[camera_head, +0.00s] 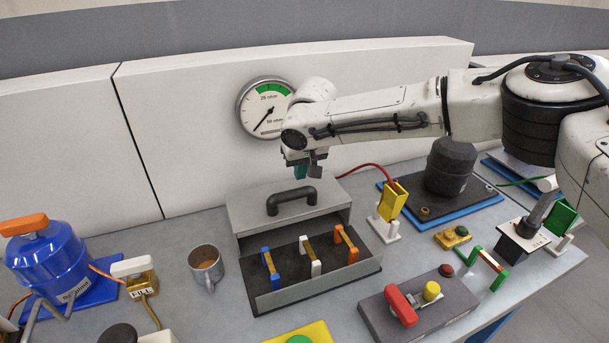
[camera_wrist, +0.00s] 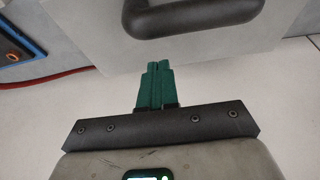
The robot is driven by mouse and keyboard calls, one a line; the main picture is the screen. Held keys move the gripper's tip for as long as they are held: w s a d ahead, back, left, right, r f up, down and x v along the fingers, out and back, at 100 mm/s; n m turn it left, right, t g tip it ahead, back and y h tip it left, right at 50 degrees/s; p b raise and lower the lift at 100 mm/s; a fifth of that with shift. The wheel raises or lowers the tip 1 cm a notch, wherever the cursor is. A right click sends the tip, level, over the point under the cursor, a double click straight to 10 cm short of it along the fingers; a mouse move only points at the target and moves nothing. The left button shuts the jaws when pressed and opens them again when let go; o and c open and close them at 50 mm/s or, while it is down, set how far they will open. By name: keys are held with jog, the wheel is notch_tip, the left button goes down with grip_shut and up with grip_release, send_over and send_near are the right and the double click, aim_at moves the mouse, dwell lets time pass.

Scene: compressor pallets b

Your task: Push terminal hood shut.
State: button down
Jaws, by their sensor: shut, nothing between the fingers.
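The grey terminal hood (camera_head: 243,212) stands behind a dark open tray (camera_head: 340,281), with a black bar handle (camera_head: 292,199) on its top. The tray's front part is uncovered and shows a blue, a white and an orange-ended link. My gripper (camera_head: 308,170), with green fingers, is above the hood's rear side and points down. In the wrist view my gripper (camera_wrist: 158,68) has its fingers together and empty, overlapping the hood's edge (camera_wrist: 105,48); the handle (camera_wrist: 195,22) lies beyond. I cannot tell whether the fingers touch the hood.
A white wall with a round gauge (camera_head: 266,107) rises behind the hood. A metal mug (camera_head: 206,267) stands left of the tray. A yellow holder (camera_head: 392,202) with a red cable stands to the right. A grey box with a red lever (camera_head: 401,305) is at the front right.

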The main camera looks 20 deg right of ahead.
jog(key=shift+s+f, duration=0.25)
jog(key=shift+s, duration=0.95)
jog(key=shift+s, duration=0.15)
